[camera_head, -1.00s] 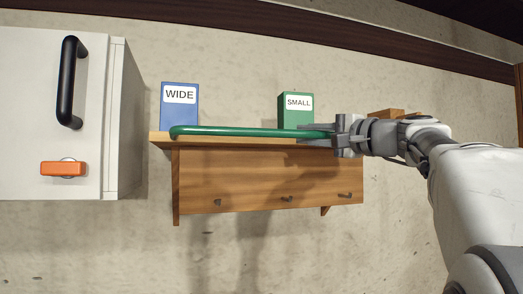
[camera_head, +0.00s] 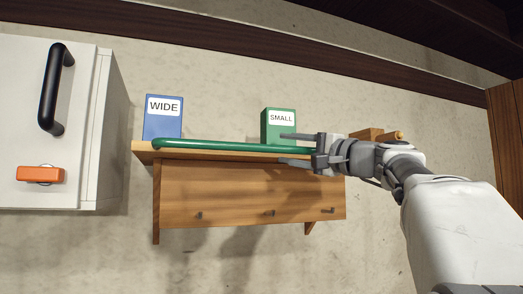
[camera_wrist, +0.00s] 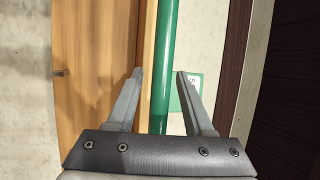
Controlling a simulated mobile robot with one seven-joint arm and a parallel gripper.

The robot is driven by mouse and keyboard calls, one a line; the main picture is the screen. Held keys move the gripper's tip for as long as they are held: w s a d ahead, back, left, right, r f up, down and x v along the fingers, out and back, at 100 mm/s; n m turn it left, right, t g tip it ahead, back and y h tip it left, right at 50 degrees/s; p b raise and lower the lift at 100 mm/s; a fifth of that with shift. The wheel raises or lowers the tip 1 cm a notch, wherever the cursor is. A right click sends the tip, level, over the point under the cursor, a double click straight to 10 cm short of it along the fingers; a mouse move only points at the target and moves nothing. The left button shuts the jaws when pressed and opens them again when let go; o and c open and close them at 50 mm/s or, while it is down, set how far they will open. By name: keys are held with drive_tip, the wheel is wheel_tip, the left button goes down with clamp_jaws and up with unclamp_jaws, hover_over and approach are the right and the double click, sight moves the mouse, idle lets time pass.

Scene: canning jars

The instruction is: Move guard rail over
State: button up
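The green guard rail (camera_head: 220,147) is a long round bar lying along the front edge of the wooden shelf (camera_head: 146,152). Its left end bends toward the shelf; its right end is hidden by my gripper. My gripper (camera_head: 281,149) is at the right part of the rail, one finger above it and one below. In the wrist view, the rail (camera_wrist: 165,50) runs between the two spread fingers of my gripper (camera_wrist: 160,72), with a visible gap on each side.
A blue WIDE box (camera_head: 163,122) and a green SMALL box (camera_head: 279,127) stand on the shelf behind the rail. A wooden object (camera_head: 367,134) is behind my wrist. Hooks (camera_head: 270,213) line the shelf's lower panel. A white cabinet (camera_head: 85,130) with a black handle is left.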

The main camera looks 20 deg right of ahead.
drive_tip(key=shift+s, duration=0.1)
drive_tip(key=b+v, duration=0.1)
drive_tip(key=v, duration=1.6)
drive_tip(key=shift+f, duration=0.15)
